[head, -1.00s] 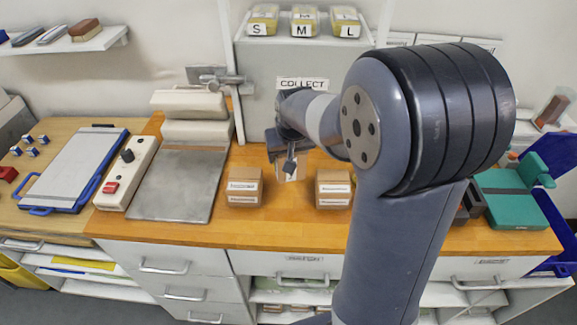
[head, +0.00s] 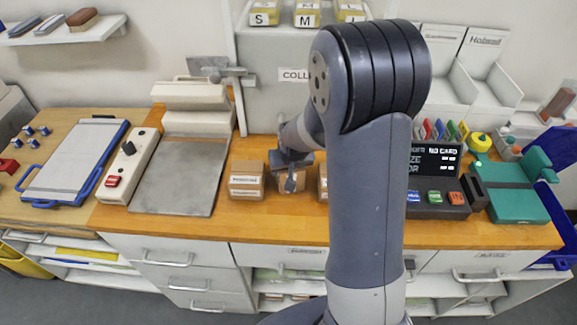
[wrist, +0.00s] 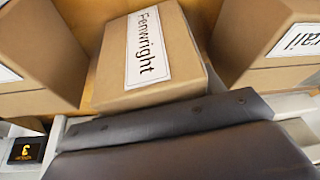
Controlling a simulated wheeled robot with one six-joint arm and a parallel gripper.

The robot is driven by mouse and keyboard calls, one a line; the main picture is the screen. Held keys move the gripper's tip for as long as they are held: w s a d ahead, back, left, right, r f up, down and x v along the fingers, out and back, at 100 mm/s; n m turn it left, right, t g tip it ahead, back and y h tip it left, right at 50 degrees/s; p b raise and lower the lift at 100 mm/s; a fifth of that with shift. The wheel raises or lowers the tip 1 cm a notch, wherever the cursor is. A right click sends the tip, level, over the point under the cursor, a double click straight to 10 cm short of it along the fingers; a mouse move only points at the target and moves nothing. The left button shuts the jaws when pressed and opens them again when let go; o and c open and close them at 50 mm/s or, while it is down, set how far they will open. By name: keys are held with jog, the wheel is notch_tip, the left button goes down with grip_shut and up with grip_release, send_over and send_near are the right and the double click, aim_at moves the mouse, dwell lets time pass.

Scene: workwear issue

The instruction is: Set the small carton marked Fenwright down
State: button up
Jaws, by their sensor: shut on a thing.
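The small carton marked Fenwright (wrist: 131,82) is brown cardboard with a white label, in the middle of the wrist view. My gripper (wrist: 175,125) is shut on it, with a dark finger across its near side. In the head view my gripper (head: 290,180) points down at the counter, and the carton (head: 299,185) shows partly behind it. The carton is between two similar cartons. I cannot tell whether its base touches the counter.
A labelled carton (head: 246,181) stands to the left and another (head: 323,184), partly hidden by my arm, stands close on the right. A grey metal plate (head: 178,178) lies further left. A dark terminal (head: 436,200) and a teal device (head: 510,202) are on the right.

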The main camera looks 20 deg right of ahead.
jog(key=shift+f, duration=0.15)
jog(key=o, duration=1.2)
